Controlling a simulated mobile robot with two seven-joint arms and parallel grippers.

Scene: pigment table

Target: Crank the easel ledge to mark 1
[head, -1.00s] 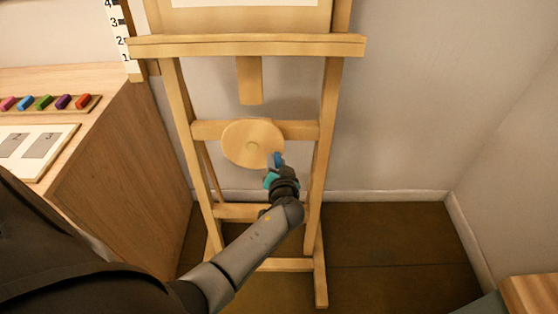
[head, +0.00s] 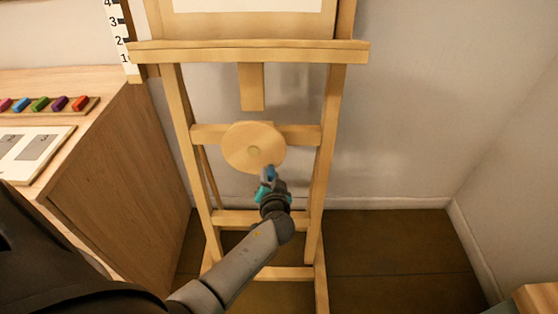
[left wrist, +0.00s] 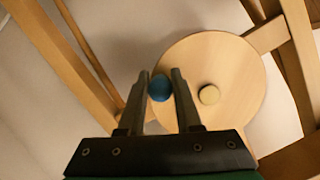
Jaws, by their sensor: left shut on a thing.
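The wooden easel's ledge (head: 245,54) runs level across the easel, its left end beside the lower marks of the black-and-white scale (head: 119,30), near 1 and 2. Below it is the round wooden crank disc (head: 240,142) on the crossbar. The disc also shows in the left wrist view (left wrist: 235,65), with its pale hub and a blue knob (left wrist: 160,88) near its rim. My left gripper (head: 268,175) is at the disc's lower edge, shut on the blue knob, one finger on each side of it. My right gripper is not in view.
A wooden cabinet (head: 125,185) stands left of the easel, with a tray of coloured sticks (head: 90,106) and a numbered card (head: 45,170) on top.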

